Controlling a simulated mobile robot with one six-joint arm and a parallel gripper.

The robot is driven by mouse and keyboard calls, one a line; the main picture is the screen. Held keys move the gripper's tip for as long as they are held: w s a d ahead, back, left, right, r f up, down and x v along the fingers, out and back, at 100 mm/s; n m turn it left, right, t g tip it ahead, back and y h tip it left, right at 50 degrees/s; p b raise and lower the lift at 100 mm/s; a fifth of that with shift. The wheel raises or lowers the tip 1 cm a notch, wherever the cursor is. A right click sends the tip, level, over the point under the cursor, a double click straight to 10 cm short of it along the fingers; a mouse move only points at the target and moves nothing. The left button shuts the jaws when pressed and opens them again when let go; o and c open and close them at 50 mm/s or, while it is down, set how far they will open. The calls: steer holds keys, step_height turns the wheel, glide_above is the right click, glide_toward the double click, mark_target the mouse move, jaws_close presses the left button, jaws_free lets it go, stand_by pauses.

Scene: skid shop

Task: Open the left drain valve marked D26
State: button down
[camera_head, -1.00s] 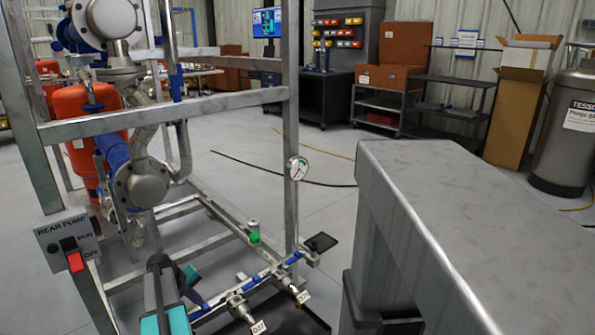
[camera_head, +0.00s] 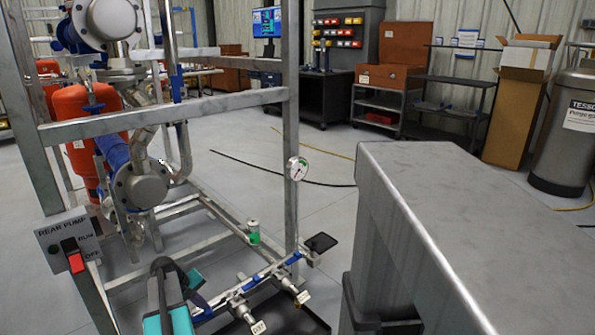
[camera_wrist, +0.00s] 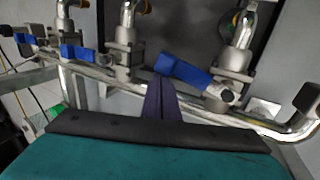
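A horizontal drain pipe with small metal valves and blue lever handles is low on the frame in the head view. In the wrist view, the nearest valve (camera_wrist: 232,75) has a blue handle (camera_wrist: 183,72) pointing left along the pipe. A middle handle (camera_wrist: 78,52) and a far-left handle (camera_wrist: 28,40) also show. My gripper (camera_wrist: 162,85) has its dark fingers close together at that nearest handle's left end; contact is unclear.
A black tray (camera_head: 285,315) lies under the valves. The rear pump switch box (camera_head: 68,245) and a frame post (camera_head: 291,170) stand close by. A large grey metal block (camera_head: 440,220) fills the right foreground. Open floor lies behind the skid.

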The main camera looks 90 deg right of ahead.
mark_target(207, 313)
steer(key=shift+s+a, duration=0.1)
steer(key=shift+s+a, duration=0.55)
steer(key=shift+a, duration=0.4)
steer(key=shift+s+a+p, duration=0.2)
steer(key=shift+s+a, duration=0.05)
steer(key=shift+a, duration=0.2)
steer(key=shift+s+a+p, duration=0.2)
steer(key=shift+a, duration=0.25)
stand_by(0.3)
steer(key=shift+s+a, duration=0.2)
steer(key=shift+a, duration=1)
